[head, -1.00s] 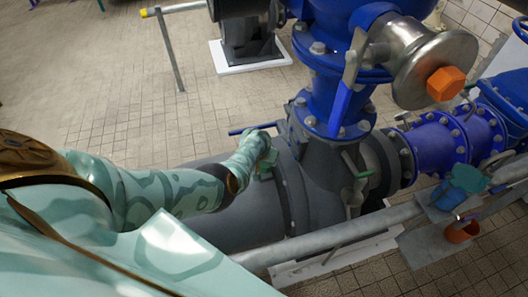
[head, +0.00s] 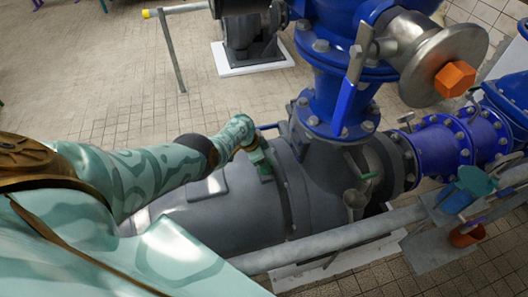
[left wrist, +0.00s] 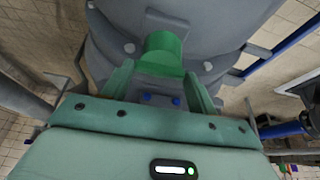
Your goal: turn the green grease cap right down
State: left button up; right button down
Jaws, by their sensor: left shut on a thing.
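The green grease cap (left wrist: 163,45) is a short green cylinder on the grey pipe housing, seen top centre in the left wrist view. The two fingers of my left gripper (left wrist: 160,82) lie on either side of its near end, shut on it. In the head view my left gripper (head: 250,151) is at the flange on top of the large grey pipe (head: 225,215), mostly hiding the cap. How far down the cap sits cannot be seen. My right gripper is not in view.
A blue valve with a grey handwheel (head: 445,60) and orange hub stands at the right. A small green lever (head: 370,175) sits on the grey fitting. A long grey rail (head: 320,242) crosses in front. Teal, blue and orange containers (head: 475,182) sit at the far right.

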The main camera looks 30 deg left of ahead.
pick_arm(q)
jog(key=shift+a+f+m+g+h+b, duration=0.1)
jog(key=shift+m+g+h+b, duration=0.2)
jog(key=shift+m+b, duration=0.5)
jog(key=shift+m+g+h+b, duration=0.1)
jog(key=shift+m+g+b, duration=0.3)
jog(key=shift+m, duration=0.8)
jog(key=shift+w, duration=0.1)
jog(key=o, duration=1)
jog(key=p+v, duration=1.2)
jog(key=v, duration=0.4)
jog(key=shift+a+p, duration=0.15)
jog(key=shift+p, duration=0.25)
